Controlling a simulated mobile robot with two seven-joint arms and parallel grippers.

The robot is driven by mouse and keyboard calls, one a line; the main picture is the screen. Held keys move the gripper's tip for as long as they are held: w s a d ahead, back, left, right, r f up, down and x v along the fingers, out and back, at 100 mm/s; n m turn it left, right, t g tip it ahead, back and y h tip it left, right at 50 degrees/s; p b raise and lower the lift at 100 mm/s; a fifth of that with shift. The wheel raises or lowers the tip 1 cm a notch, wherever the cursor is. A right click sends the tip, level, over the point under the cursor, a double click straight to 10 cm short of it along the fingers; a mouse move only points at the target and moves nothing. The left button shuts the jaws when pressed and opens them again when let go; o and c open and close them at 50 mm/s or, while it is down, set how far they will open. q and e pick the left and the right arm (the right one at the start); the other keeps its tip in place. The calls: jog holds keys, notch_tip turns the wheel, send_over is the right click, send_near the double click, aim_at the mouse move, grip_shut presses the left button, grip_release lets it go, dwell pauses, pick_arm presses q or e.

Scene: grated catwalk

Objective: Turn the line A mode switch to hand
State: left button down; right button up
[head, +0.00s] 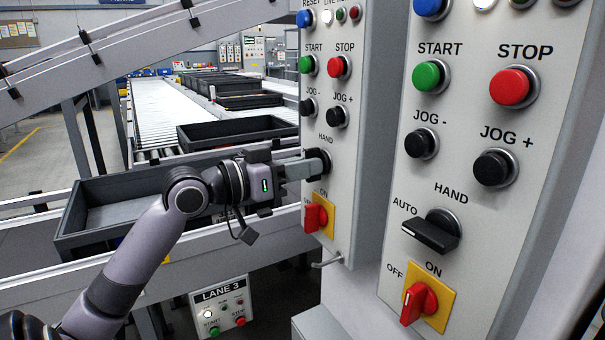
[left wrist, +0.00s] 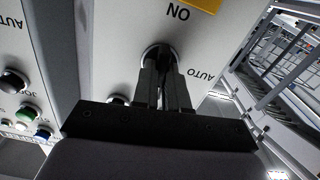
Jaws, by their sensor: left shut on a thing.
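Two grey control panels show in the head view, a farther one (head: 343,60) in the middle and a nearer one (head: 490,210) at right. No line A label is readable. My left gripper (head: 308,166) is shut on the black mode switch (head: 320,158) of the farther panel, below its HAND label. In the left wrist view, the fingers (left wrist: 162,85) close around that switch (left wrist: 158,50), with AUTO to the right, upside down. The fingers hide most of the knob, so its pointing is unclear. The nearer panel's mode switch (head: 432,232) has its bar lying roughly sideways, below AUTO. My right gripper is out of view.
A red ON/OFF switch on yellow (head: 316,216) sits just below the held switch. JOG buttons (head: 336,117) are just above. A dark tote (head: 80,240) and conveyor rails lie behind my left arm. A LANE 3 box (head: 222,308) hangs below.

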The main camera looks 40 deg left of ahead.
pick_arm(q)
jog(key=shift+m, duration=0.6)
jog(key=shift+r+b, duration=0.15)
jog(key=shift+b, duration=0.15)
jog(key=c, duration=1.2)
grip_release()
jog(key=shift+o, duration=0.2)
jog(key=shift+s, duration=0.1)
jog(key=b+v, duration=0.1)
jog(key=v, duration=0.6)
